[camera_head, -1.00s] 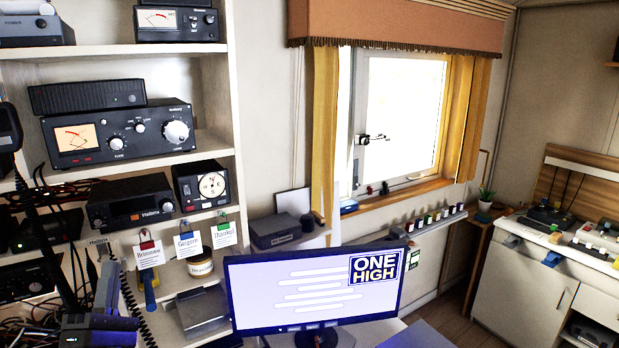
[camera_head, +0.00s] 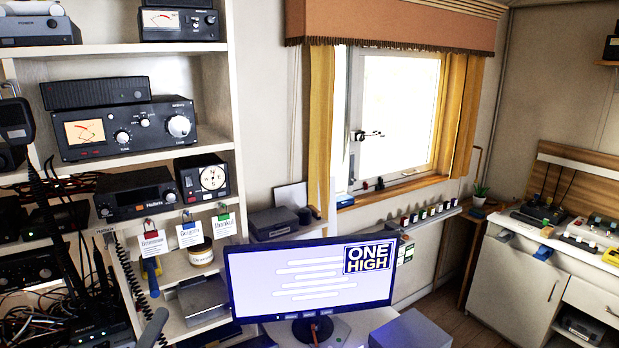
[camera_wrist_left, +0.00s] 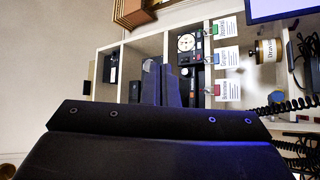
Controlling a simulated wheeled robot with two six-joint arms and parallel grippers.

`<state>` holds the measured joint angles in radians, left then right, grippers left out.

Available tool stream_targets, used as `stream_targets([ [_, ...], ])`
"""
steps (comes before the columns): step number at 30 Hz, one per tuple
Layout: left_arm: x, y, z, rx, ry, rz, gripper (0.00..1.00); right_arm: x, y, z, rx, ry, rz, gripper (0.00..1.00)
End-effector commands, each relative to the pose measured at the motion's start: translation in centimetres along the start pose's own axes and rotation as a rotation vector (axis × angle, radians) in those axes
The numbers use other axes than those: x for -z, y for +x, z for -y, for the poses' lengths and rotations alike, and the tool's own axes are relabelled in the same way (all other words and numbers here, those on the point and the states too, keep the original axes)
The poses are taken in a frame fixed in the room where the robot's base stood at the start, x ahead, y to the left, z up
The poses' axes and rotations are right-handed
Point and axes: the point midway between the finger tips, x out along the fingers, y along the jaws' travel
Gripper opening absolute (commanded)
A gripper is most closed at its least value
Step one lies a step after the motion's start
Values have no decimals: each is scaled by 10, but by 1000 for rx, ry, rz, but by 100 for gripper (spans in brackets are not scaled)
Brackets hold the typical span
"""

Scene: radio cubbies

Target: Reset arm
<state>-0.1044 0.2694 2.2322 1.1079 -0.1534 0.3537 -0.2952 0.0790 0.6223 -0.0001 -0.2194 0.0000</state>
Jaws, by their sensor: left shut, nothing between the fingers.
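My right gripper is not in view.
The monitor (camera_head: 310,279) stands right of my left gripper. Tagged padlocks (camera_head: 188,228) hang on the shelf edge above it, beside a jar (camera_head: 201,252). A coiled cord (camera_head: 132,285) hangs close by. Radios (camera_head: 124,130) fill the shelves.

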Motion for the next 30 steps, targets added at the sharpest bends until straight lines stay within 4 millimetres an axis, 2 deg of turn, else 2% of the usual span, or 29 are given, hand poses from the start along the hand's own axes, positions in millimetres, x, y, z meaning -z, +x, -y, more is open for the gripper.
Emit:
stream_targets([
  [6, -62, -53, 45, 255, 307, 314, 0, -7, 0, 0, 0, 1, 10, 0],
  [8, -75, -74, 61, 340, 390, 409, 0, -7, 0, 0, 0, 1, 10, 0],
  [12, -94, -133, 95, 557, 559, 632, 0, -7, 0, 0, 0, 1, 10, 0],
  [18, -97, -228, 125, 877, 717, 924, 0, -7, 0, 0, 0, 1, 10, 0],
  [24, -85, -305, 128, 1141, 777, 1138, 0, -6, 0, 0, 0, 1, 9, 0],
  [28, -75, -350, 120, 1298, 783, 1255, 0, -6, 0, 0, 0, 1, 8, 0],
  [30, -83, -351, 144, 1290, 778, 1257, 0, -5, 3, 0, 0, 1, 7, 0],
])
